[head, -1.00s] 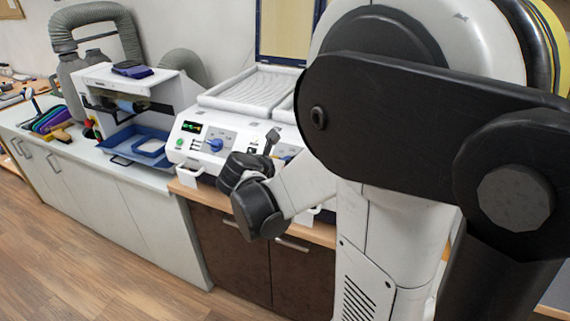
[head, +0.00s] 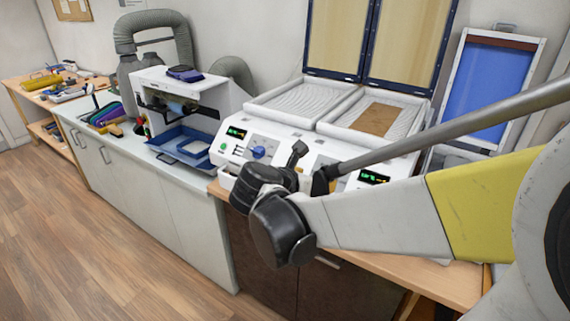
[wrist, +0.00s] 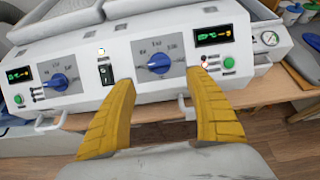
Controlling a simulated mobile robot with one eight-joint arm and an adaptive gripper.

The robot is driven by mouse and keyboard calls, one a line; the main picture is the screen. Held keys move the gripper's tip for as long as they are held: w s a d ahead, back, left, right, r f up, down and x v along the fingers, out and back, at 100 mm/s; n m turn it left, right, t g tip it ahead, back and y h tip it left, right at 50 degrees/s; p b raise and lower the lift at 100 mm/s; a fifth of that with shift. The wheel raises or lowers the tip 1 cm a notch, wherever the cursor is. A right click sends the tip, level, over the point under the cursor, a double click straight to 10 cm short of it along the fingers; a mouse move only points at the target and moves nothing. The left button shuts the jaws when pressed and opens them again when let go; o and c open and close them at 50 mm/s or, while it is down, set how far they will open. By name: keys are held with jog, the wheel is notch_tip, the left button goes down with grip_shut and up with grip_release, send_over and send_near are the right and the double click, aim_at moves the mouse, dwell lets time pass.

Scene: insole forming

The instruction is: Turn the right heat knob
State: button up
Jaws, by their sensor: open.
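The right heat knob (wrist: 160,63) is a blue dial on a grey scale panel on the machine's front in the wrist view. My gripper (wrist: 162,80) is open, with its two yellow ridged fingers spread on either side, below the knob and pointing at it. Nothing is between the fingers, and I cannot tell the exact gap to the knob. The left blue knob (wrist: 58,82) shows on its own panel, and in the head view (head: 258,152). In the head view my arm and wrist cover the right knob.
The white heating machine (head: 285,140) stands on a wooden-topped cabinet, with two raised lids (head: 340,40) behind. A black rocker switch (wrist: 106,73) sits between the knobs. Right of the right knob are a lit display (wrist: 213,36) and a green button (wrist: 229,62). White handles project below the front.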

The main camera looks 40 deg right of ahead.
jog(key=shift+v, duration=1.7)
